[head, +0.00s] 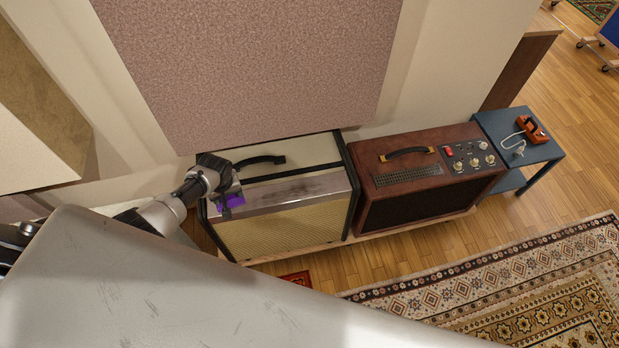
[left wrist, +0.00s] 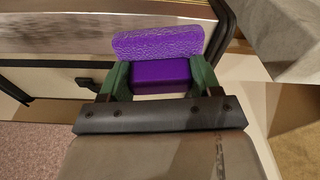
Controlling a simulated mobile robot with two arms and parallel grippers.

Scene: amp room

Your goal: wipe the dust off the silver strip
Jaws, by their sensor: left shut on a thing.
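The silver strip (head: 297,191) runs along the top front of the cream amp (head: 273,228) in the head view. Dark dust smudges lie on its middle and right part. My left gripper (head: 228,205) is at the strip's left end, shut on a purple sponge (head: 236,200). In the left wrist view the purple sponge (left wrist: 160,72) sits between the green fingers of my left gripper (left wrist: 161,78). The strip (left wrist: 60,12) shows behind it there. I cannot tell whether the sponge touches the strip. My right gripper is not in view.
The cream amp's black handle (head: 260,161) rises behind the strip. A brown amp (head: 425,175) with knobs stands close on the right. A blue side table (head: 490,122) holds an orange device (head: 532,129). A pinkish panel (head: 250,70) hangs behind the amps. Patterned rugs (head: 530,275) lie in front.

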